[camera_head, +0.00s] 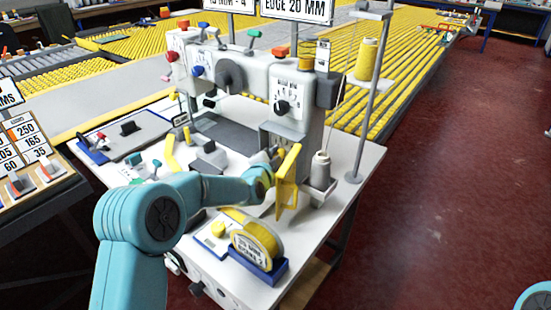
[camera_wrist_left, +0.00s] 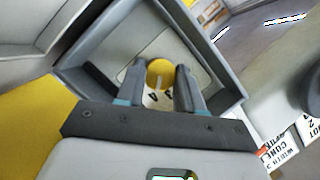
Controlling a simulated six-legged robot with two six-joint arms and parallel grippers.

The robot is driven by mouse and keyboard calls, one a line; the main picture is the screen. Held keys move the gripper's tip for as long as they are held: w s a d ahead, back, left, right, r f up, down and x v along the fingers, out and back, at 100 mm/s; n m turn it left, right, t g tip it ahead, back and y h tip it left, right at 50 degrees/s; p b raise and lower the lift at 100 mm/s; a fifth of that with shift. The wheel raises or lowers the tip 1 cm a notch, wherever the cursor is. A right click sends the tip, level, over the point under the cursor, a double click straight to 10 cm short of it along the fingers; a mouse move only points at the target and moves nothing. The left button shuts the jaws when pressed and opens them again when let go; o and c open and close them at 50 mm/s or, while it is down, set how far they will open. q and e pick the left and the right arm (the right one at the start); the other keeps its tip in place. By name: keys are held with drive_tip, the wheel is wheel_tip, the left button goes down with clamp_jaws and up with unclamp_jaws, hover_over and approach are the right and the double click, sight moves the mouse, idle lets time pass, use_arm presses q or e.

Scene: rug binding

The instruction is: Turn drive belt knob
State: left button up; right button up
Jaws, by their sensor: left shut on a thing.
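The drive belt knob (camera_wrist_left: 160,73) is a round yellow knob with a pale pointer line, set over a white dial with dark numbers in a grey, box-like recess (camera_wrist_left: 100,60). It shows in the left wrist view. My left gripper (camera_wrist_left: 161,82) is shut on it, one finger on each side. In the head view, the left gripper (camera_head: 268,168) reaches the front of the grey sewing machine (camera_head: 252,85), beside an open yellow cover (camera_head: 287,182). The knob is hidden there. My right gripper is not in view.
The yellow cover stands out close to the gripper's right. A thread cone (camera_head: 320,170) and a pole (camera_head: 370,100) are further right. A yellow tape roll (camera_head: 258,243) in a blue holder sits on the white table (camera_head: 345,190) in front. Red floor at right is clear.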

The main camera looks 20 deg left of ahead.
use_arm(q)
drive_tip(key=o, duration=1)
drive_tip(key=shift+o, duration=0.2)
drive_tip(key=b+v, duration=0.1)
drive_tip(key=v, duration=1.1)
drive_tip(key=shift+d, duration=0.1)
